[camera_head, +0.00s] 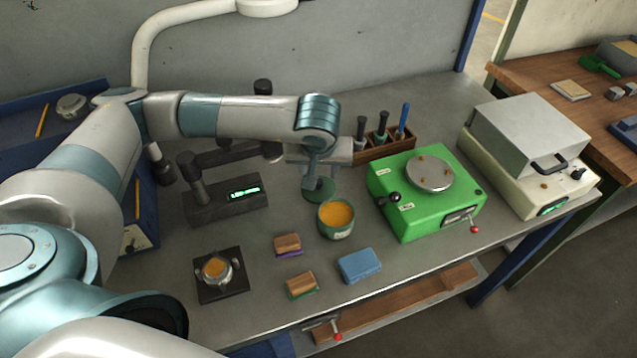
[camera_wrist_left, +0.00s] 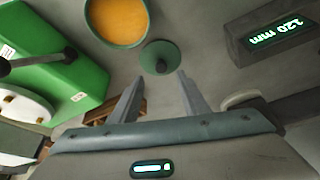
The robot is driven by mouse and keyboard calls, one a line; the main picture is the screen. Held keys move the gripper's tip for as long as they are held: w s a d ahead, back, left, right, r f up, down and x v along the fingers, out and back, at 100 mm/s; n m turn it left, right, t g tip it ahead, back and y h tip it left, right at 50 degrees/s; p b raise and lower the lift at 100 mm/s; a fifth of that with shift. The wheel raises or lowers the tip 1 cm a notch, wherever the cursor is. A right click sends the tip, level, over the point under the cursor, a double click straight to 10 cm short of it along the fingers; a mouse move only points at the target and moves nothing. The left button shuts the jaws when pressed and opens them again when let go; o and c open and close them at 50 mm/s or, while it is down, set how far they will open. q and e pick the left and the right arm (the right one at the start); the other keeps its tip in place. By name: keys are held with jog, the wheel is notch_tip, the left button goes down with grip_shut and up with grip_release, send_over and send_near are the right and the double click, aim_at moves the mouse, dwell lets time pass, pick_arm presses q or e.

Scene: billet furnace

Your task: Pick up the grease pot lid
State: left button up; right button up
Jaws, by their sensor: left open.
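The grease pot lid (camera_head: 321,194) is a dark green disc with a knob, lying on the grey bench just behind the pot. It also shows in the left wrist view (camera_wrist_left: 160,62), beyond the fingertips. The green grease pot (camera_head: 336,229) is uncovered and full of orange grease; it shows in the wrist view too (camera_wrist_left: 119,22). My left gripper (camera_head: 312,167) is above the lid and partly hides it in the head view. In the wrist view its fingers (camera_wrist_left: 157,86) are apart, with nothing between them. My right gripper is not in view.
A green machine (camera_head: 425,202) stands right of the pot, and a dark gauge (camera_head: 226,202) with a lit display stands left. A tool rack (camera_head: 384,146) is behind.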

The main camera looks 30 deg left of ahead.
aim_at(319, 182)
pick_arm(q)
jog(key=shift+w+f, duration=0.15)
jog(key=shift+f, duration=0.3)
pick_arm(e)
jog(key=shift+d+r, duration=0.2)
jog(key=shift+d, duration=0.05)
pick_arm(q)
jog(key=shift+a, duration=0.1)
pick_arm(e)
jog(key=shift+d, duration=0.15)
pick_arm(q)
jog(key=shift+p+x, duration=1.05)
jog(key=shift+p, duration=0.2)
jog(key=shift+p+x, duration=0.45)
jog(key=shift+x, duration=0.65)
jog(key=shift+a+f, duration=0.2)
jog(key=shift+f, duration=0.2)
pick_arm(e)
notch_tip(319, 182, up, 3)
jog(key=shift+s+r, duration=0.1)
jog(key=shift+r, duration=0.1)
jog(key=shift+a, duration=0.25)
pick_arm(q)
grip_shut()
